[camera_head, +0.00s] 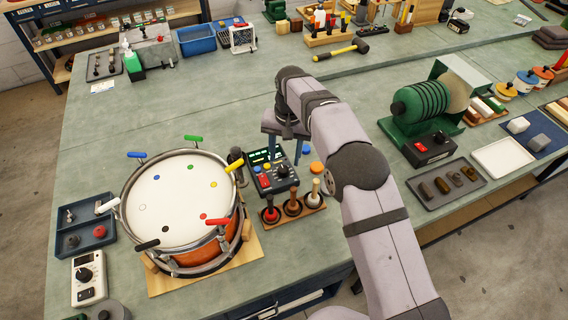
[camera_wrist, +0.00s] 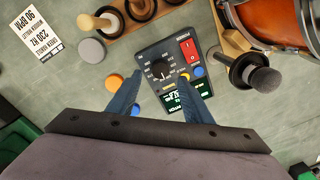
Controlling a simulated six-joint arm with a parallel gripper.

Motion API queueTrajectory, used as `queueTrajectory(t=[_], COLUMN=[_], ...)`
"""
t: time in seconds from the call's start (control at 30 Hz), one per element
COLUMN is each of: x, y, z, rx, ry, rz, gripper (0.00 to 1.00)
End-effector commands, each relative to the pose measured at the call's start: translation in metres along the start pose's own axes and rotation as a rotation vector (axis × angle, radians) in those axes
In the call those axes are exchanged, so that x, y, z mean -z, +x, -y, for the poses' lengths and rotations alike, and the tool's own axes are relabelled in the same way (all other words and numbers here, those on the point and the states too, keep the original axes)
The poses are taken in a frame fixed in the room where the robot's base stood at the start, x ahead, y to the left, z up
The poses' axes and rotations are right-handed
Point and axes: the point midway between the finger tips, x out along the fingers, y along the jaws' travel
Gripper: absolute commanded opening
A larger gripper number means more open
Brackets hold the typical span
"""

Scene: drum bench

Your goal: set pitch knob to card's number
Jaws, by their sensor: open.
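The black control box (camera_head: 272,172) stands right of the drum. In the wrist view its dark knob (camera_wrist: 159,67) sits in a printed dial, beside a red switch (camera_wrist: 188,47) and a lit green screen (camera_wrist: 185,97). I cannot read the pointer's exact number. A white card (camera_wrist: 38,32) lies upside down in the wrist view and shows 230 HZ and 90 BPM; its small print is unclear. My gripper (camera_wrist: 157,78) is open and empty, its blue fingers spread either side of the knob, apparently above it. My gripper (camera_head: 283,158) also hangs over the box in the head view.
The drum (camera_head: 170,200) with coloured lugs stands left of the box. A wooden rack (camera_head: 294,209) with several upright handled tools is in front. A microphone (camera_wrist: 257,77) is close beside the box. Loose orange (camera_wrist: 113,82) and grey (camera_wrist: 92,50) discs lie nearby.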

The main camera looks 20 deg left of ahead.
Motion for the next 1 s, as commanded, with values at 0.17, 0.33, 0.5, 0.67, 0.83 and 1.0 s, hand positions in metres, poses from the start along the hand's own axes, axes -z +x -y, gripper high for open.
queueTrajectory(t=[0.17,0.33,0.5,0.67,0.83,1.0], x=[-0.001,-0.001,0.000,0.000,0.000,0.000], y=[0.023,0.041,0.050,0.051,0.051,0.051], z=[0.000,0.000,0.000,0.000,0.000,0.000], rx=[-0.001,0.000,0.001,0.001,0.001,0.001], ry=[0.000,0.001,0.001,0.001,0.001,0.001], rz=[0.004,0.003,0.001,0.000,0.000,0.000], gripper=[0.46,0.46,0.46,0.46,0.32,0.05])
